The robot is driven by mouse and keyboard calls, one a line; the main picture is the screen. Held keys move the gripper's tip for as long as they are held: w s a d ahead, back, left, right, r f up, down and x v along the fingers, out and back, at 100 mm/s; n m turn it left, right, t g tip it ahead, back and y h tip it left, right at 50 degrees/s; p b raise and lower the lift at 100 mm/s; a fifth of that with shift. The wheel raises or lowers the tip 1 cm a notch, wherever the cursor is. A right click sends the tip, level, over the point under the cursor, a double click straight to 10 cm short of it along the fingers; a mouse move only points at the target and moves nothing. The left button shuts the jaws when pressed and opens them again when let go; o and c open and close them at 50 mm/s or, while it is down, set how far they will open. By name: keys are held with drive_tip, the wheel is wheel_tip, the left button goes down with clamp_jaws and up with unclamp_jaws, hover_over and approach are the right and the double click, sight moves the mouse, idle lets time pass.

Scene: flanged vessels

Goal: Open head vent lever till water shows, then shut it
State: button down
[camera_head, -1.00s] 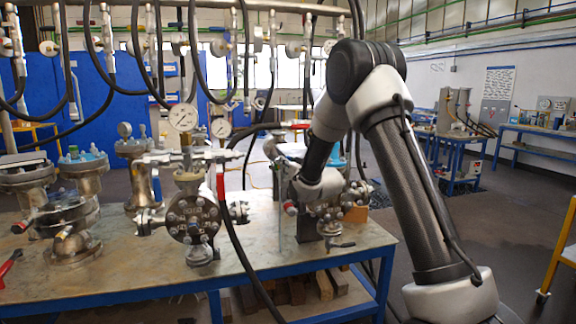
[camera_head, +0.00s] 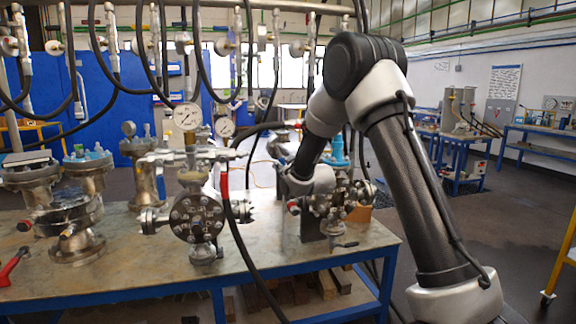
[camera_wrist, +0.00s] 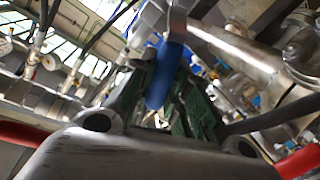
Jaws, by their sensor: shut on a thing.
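A blue lever handle (camera_wrist: 165,75), which looks like the vent lever, hangs at the middle of the wrist view. The green-padded fingers of my gripper (camera_wrist: 165,98) are closed around it. The lever's pivot is not clear, and I see no water. In the head view my wrist is at the right-hand flanged vessel (camera_head: 326,202) on the bench and covers its upper left part. There my fingers and the lever are hidden behind my wrist.
A second flanged vessel (camera_head: 196,218) stands to the left, with a pressure gauge (camera_head: 187,116) above it. A black hose (camera_head: 240,245) with a red end hangs in front of the bench (camera_head: 130,272). More hoses hang overhead. Floor is open at right.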

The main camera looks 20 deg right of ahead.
drive_tip(key=a+f+n+h, duration=0.1)
drive_tip(key=a+f+n, duration=0.1)
drive_tip(key=n, duration=0.3)
drive_tip(key=a+f+n+g+h, duration=0.1)
drive_tip(key=a+f+n+h, duration=0.1)
drive_tip(key=f+n, duration=0.3)
drive_tip(key=shift+a+n, duration=0.25)
drive_tip(key=shift+n, duration=0.35)
idle(0.4)
drive_tip(key=c, duration=1.3)
unclamp_jaws()
drive_tip(key=shift+c, duration=0.2)
drive_tip(key=s+r, duration=0.2)
drive_tip(key=s, duration=0.9)
drive_tip(key=shift+s+r, duration=0.15)
drive_tip(key=shift+s, duration=0.25)
